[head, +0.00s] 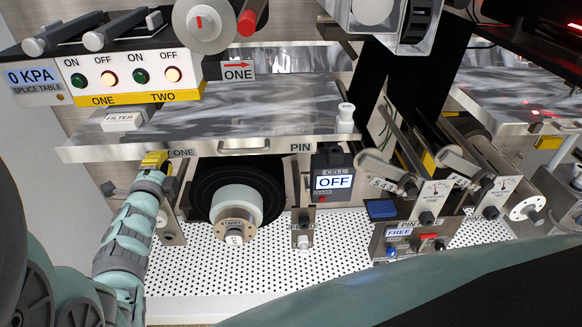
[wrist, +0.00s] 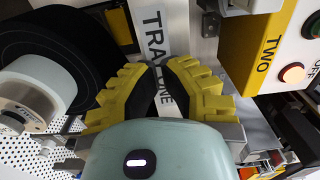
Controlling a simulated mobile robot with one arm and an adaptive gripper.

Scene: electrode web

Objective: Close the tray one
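Tray one (head: 240,115) is a wide, shiny metal tray in the head view. It stands out over the black reel, with a small handle (head: 243,149) and a PIN label on its front edge. Its TRAY ONE label (wrist: 152,32) shows in the wrist view, partly covered by my fingers. My gripper (head: 156,160) is at the left end of the tray's front, by the label. In the wrist view its yellow fingers (wrist: 161,66) converge with their tips close together and nothing seen between them. I cannot tell whether they touch the tray.
A black reel with a white hub (head: 236,204) hangs below the tray. A CELL box reading OFF (head: 333,180) is to its right. A white knob (head: 346,112) stands at the tray's right end. The button panel (head: 125,75) is above left. The perforated floor (head: 270,270) is open in front.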

